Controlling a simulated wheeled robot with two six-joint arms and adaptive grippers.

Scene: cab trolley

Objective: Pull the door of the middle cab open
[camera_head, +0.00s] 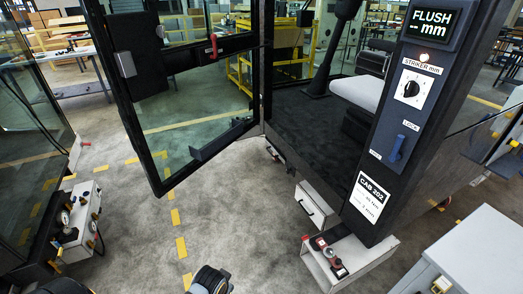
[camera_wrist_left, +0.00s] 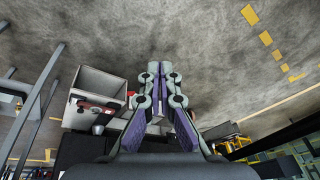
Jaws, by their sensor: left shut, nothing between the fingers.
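The middle cab's glass door (camera_head: 205,160) has a black frame and stands swung out to the left of the cab. The doorway shows the dark cab floor (camera_head: 300,115) and part of a seat (camera_head: 360,92). A red lever (camera_head: 213,46) sits on the door's dark crossbar, with a grey latch block (camera_head: 126,64) near its left edge. A label on the cab pillar (camera_head: 372,197) reads CAB 202. My left gripper (camera_wrist_left: 159,72) is shut and empty in the left wrist view, over bare concrete.
A light step box (camera_head: 350,258) with a small control unit (camera_head: 328,256) stands below the pillar. Another glazed cab (camera_head: 28,130) is at far left, with a pneumatic box (camera_head: 78,228). A grey cabinet (camera_head: 480,255) is at lower right.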

